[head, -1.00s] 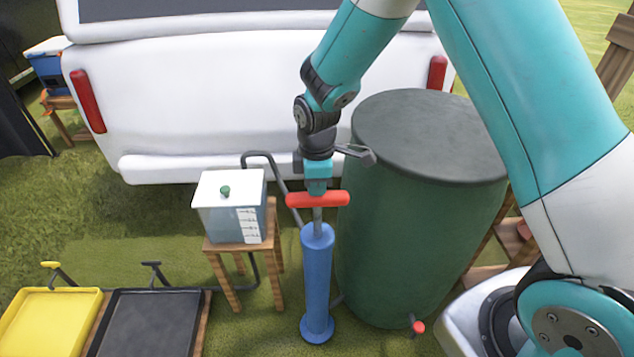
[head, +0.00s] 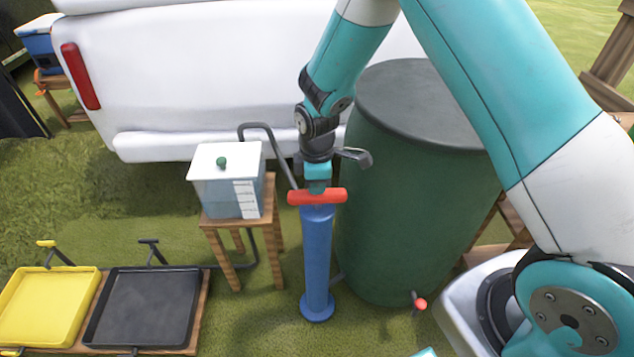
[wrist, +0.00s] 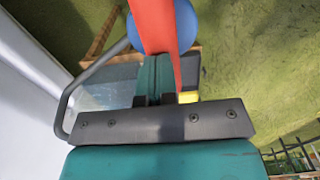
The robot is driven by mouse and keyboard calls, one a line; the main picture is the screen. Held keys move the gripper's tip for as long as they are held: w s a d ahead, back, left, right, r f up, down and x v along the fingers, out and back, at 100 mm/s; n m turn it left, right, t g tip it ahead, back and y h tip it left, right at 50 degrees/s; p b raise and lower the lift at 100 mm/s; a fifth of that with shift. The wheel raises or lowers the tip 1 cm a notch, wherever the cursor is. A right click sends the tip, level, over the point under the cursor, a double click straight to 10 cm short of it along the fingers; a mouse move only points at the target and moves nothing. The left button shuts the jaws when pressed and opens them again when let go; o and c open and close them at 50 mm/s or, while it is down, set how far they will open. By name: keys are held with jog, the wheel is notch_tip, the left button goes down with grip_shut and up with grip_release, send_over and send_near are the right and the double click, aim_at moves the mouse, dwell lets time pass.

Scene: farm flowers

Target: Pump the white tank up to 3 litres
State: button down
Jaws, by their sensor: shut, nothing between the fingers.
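The white tank (head: 226,182) has a white lid with a green knob and a marked scale on its front. It stands on a wooden stool (head: 240,222); bluish water shows inside, but the scale is too small to read. The blue pump (head: 317,262) stands upright on the grass to its right. Its red handle (head: 330,196) is down, right at the top of the blue barrel. My gripper (head: 317,187) is shut and empty, pointing down onto the middle of the handle. In the wrist view, the closed fingers (wrist: 158,82) are beside the red handle (wrist: 152,25).
A dark green barrel (head: 415,200) with a red-ended tap (head: 421,304) stands right of the pump. A white vehicle (head: 210,75) is behind. Yellow (head: 45,305) and black (head: 140,307) trays lie at the lower left.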

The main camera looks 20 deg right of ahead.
notch_tip(320, 180, up, 14)
jog(key=p, duration=0.4)
dwell(0.8)
